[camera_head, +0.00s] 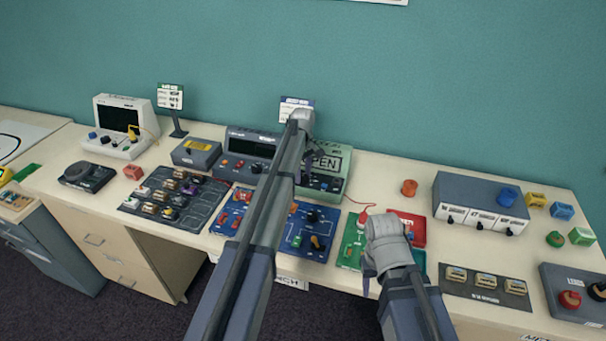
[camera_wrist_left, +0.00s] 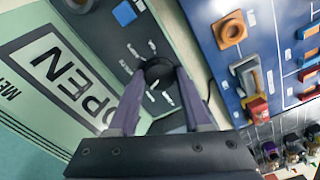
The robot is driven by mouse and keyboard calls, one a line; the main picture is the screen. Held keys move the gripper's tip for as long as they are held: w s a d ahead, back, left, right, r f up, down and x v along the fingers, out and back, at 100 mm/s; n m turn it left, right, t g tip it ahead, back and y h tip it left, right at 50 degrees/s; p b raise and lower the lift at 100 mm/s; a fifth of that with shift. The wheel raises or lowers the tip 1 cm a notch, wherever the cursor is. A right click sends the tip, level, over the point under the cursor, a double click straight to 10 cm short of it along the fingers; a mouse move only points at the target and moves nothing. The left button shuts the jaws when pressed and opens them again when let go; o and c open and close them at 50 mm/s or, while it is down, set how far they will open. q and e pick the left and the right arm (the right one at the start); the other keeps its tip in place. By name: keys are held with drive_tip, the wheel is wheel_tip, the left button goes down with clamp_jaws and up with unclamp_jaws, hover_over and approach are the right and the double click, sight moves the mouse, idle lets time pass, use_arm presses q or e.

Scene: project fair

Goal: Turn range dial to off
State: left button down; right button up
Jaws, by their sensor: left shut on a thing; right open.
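The green meter (camera_head: 340,185) with a screen reading OPEN stands at the back of the table. In the left wrist view its panel (camera_wrist_left: 118,52) shows a round black dial (camera_wrist_left: 158,71) with pale marks around it, too small to read. My left gripper (camera_head: 308,152) is at the meter's front. In the left wrist view its purple fingers (camera_wrist_left: 160,84) are shut on the black dial, one on each side. I cannot tell where the dial points. In the head view my left arm hides the dial. My right gripper (camera_head: 369,284) is open over the green and red boards.
A blue circuit board (camera_head: 325,222) lies in front of the meter. A dark power unit (camera_head: 247,145) stands to its left. A red wire crosses the table nearby.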

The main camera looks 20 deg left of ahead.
sight(303, 176)
use_arm(q)
drive_tip(key=shift+m, duration=1.6)
drive_tip(key=shift+c, duration=1.7)
unclamp_jaws()
wheel_tip(303, 176, up, 8)
drive_tip(key=p, duration=0.8)
drive_tip(key=shift+f, duration=0.1)
